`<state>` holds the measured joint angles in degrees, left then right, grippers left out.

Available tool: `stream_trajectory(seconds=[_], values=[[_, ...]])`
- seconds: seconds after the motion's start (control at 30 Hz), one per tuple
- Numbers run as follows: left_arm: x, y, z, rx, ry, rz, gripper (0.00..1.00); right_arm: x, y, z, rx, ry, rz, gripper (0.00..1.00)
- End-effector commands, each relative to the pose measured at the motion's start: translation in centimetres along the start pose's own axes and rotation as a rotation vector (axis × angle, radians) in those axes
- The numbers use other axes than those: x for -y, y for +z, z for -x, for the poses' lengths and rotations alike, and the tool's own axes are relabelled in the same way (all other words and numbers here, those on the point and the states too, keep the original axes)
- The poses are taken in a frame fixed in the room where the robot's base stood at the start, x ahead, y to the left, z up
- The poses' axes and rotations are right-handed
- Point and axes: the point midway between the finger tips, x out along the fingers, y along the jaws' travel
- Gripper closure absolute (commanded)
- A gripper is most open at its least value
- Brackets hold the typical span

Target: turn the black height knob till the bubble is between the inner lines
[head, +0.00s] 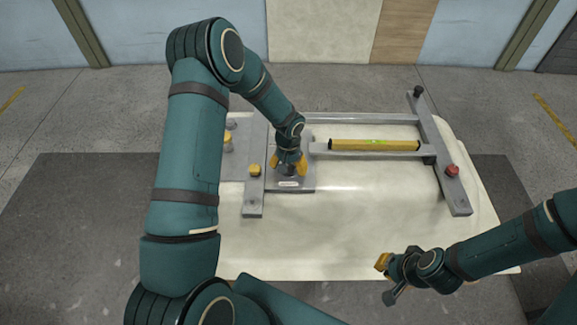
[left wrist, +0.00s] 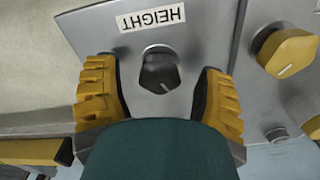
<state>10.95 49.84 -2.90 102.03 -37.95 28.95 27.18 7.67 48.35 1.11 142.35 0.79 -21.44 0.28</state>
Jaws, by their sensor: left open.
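The black height knob (left wrist: 160,72) sits on a grey metal plate (left wrist: 205,20) beside a white label reading HEIGHT (left wrist: 151,17). In the left wrist view the knob lies between the two yellow fingers of my left gripper (left wrist: 157,90). The fingers are open with a gap on each side of the knob. In the head view my left gripper (head: 289,163) is over the plate and hides most of the knob. The yellow level (head: 374,144) lies on a grey bar with a green vial (head: 374,142); its bubble is too small to read. My right gripper (head: 386,277) is at lower right, away from the plate.
A yellow knob (left wrist: 290,52) is beside the plate; it also shows in the head view (head: 255,170). A red knob (head: 452,170) and a black knob (head: 418,91) are on the right-hand rail (head: 437,135). The pale shell's front surface (head: 340,230) is clear.

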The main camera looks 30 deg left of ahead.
Motion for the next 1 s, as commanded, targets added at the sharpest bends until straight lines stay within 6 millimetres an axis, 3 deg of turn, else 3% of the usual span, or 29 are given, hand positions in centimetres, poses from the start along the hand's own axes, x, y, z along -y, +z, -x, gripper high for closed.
stream_trajectory(seconds=[0.17,0.37,0.7,1.0], values=[[0.0,0.0,0.02,0.0,0.0,0.0,0.29,0.01,0.0,0.0,0.0,0.0,0.0,1.0],[-0.01,0.0,0.03,0.0,0.0,0.0,0.99,0.01,0.0,0.01,0.0,0.0,0.0,1.0],[-0.01,-0.01,0.01,0.0,0.0,-0.033,0.99,-0.05,0.02,-0.17,0.0,0.0,0.0,1.0],[-0.02,0.0,-0.07,0.0,0.0,-0.212,0.99,-0.31,0.12,-0.94,0.0,0.002,0.0,1.0]])
